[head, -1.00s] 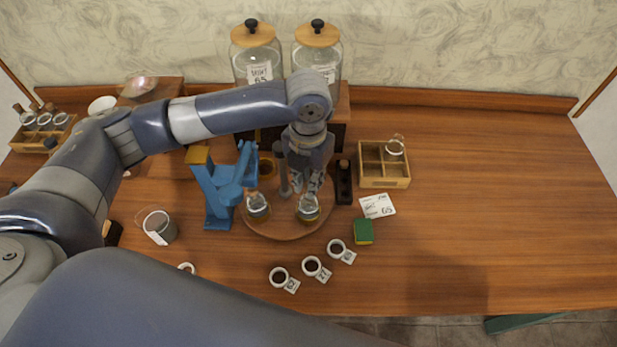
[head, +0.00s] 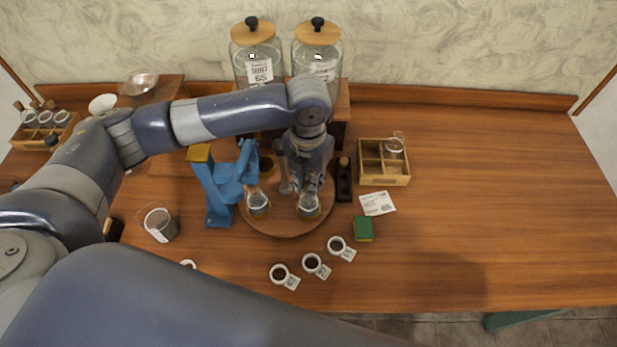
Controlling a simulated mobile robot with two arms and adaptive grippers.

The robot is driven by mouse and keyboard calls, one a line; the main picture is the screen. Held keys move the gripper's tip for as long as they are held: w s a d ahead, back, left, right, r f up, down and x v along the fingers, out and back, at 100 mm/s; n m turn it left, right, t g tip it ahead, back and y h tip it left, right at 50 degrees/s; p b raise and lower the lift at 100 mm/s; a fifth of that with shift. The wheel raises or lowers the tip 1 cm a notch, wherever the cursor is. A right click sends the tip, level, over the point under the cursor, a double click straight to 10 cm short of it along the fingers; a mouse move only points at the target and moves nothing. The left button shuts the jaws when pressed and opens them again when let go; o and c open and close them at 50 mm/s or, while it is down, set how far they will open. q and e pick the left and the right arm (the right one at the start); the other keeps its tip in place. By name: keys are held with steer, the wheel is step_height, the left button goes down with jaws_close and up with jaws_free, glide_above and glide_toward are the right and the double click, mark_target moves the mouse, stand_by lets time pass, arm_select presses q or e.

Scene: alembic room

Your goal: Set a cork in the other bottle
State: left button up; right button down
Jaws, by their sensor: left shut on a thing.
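Two small glass bottles stand on a round wooden board (head: 275,230). The left bottle (head: 259,206) has a cork (head: 252,190) in its neck. The right bottle (head: 308,207) stands under my left gripper (head: 309,188), which points down with its fingers at the bottle's mouth. The gripper is shut on a cork, which the fingers almost wholly hide. I cannot tell whether the cork touches the neck. My right gripper is not in view.
A blue press (head: 219,190) stands left of the board. A dark holder (head: 344,188) stands close on its right, with a wooden crate (head: 398,181) beyond. Several labelled small cups, one here (head: 312,262), lie in front. The table's right side is clear.

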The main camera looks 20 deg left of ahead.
arm_select(q)
steer(key=shift+f, duration=0.15)
stand_by(0.6)
steer(key=o, duration=0.7)
steer(key=o, duration=0.4)
steer(key=shift+p, duration=0.35)
steer(key=shift+r+p, duration=3.5)
steer(key=shift+p, duration=0.05)
